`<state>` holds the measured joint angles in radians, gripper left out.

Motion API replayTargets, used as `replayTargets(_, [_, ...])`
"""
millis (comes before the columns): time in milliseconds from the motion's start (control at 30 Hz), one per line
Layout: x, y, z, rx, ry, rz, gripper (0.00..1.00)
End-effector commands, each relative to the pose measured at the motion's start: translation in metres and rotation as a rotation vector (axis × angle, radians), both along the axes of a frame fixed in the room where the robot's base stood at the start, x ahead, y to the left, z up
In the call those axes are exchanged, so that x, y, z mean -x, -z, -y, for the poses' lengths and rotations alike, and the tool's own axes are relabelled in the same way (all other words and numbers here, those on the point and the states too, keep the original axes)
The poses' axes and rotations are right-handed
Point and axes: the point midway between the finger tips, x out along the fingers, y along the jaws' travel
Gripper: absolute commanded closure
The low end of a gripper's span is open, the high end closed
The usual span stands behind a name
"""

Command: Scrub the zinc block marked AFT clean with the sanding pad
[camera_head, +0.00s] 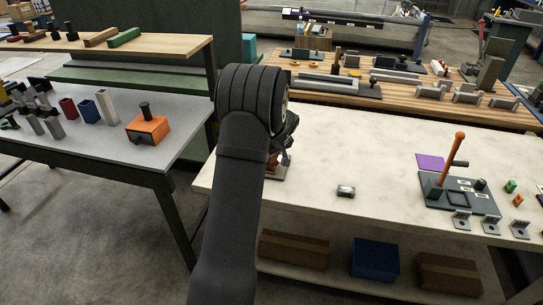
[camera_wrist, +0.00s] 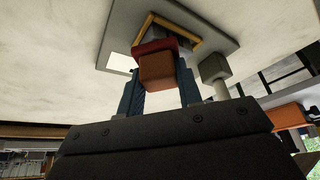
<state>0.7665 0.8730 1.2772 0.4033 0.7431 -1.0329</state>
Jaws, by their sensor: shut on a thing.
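My gripper (camera_wrist: 160,72) shows two blue fingers in the wrist view, shut on an orange-brown block with a dark red layer, which looks like the sanding pad (camera_wrist: 157,71). The pad is over a grey plate (camera_wrist: 222,22) with a yellow-edged frame (camera_wrist: 178,22). I cannot tell whether the pad touches anything there; it hides most of what is inside the frame. A white label (camera_wrist: 118,62) is on the plate. No AFT marking is readable, and I cannot make out the zinc block. In the head view my arm mostly hides the gripper and the plate (camera_head: 280,171).
To the right stand a dark fixture with an orange lever (camera_head: 452,157), a purple sheet (camera_head: 430,162) and several small brackets (camera_head: 460,222). A grey-capped post (camera_wrist: 216,72) stands close to the gripper.

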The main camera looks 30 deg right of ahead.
Motion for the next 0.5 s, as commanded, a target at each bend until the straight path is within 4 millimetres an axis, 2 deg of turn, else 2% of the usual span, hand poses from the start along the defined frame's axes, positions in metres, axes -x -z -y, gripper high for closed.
replayTargets(500, [-0.034, 0.001, -0.034, -0.001, -0.001, -0.001, 0.86])
